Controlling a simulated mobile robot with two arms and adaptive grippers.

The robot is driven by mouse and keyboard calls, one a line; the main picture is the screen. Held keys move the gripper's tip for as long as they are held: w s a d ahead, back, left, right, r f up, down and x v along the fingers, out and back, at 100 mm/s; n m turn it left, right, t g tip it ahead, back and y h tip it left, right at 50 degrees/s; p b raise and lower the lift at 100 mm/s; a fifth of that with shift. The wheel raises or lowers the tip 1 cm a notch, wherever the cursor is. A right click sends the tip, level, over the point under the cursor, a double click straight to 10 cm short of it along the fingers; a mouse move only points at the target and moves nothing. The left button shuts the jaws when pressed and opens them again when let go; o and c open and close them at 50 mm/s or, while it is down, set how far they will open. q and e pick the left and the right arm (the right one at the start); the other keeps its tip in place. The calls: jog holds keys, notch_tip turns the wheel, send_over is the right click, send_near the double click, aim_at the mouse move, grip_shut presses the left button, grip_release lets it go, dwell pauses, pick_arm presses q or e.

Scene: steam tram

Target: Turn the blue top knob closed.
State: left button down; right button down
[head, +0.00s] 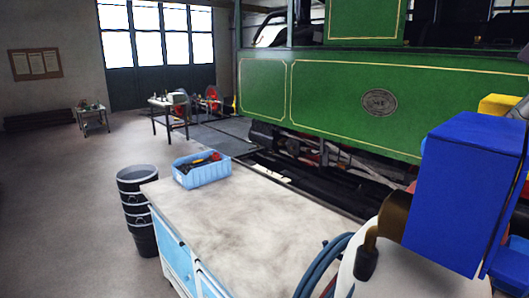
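A large blue block (461,190) fills the right side of the head view, very close. I cannot tell whether it is the blue top knob or a part of it. A bronze-brown curved piece (396,212) with a dark rounded end (366,263) juts out at its lower left. A yellow part (498,104) shows behind its top. More blue and a little red show at the right edge, mostly hidden. Neither of my grippers can be made out in this view.
A workbench (235,222) stands in front, with a light-blue bin (202,175) of tools on it. Dark hoses (322,268) and a white rounded body (402,272) are at lower right. Black buckets (138,200) stand left. A green tram (330,95) stands behind; the left floor is clear.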

jog(key=shift+s, duration=0.1)
dwell(0.6)
jog(key=shift+a, duration=0.15)
dwell(0.4)
